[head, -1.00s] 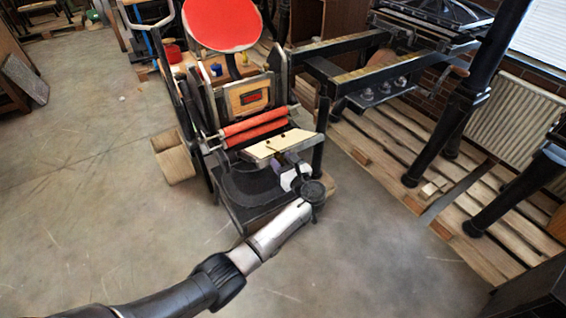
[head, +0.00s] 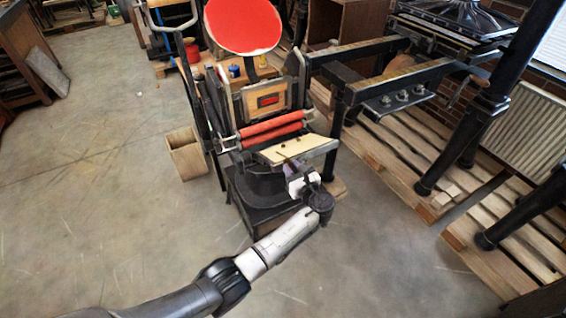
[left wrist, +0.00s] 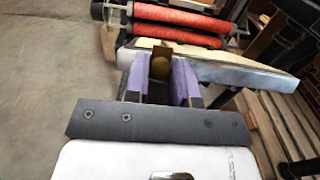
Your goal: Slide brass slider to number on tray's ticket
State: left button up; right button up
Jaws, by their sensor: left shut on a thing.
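A brass slider knob (left wrist: 161,63) stands between the purple finger pads of my left gripper (left wrist: 160,82) in the left wrist view, and the gripper is shut on it. In the head view the same gripper (head: 290,165) is at the front edge of a pale board (head: 314,148) on the hand press. The board also shows in the left wrist view (left wrist: 225,68), behind the fingers. The slider's scale is hidden or too small to read. No tray ticket with a readable number can be made out. My right gripper is not in view.
The press has red rollers (head: 272,130), a round red disc (head: 243,24) and a wooden panel (head: 262,98) with a small red label. A wooden box (head: 187,156) stands on the floor at its left. Pallets and a black press stand at right. The floor at front left is clear.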

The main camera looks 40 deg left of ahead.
pick_arm(q)
jog(key=o, duration=0.7)
jog(key=p+v, duration=0.3)
jog(key=v, duration=1.1)
jog(key=shift+w, duration=0.1)
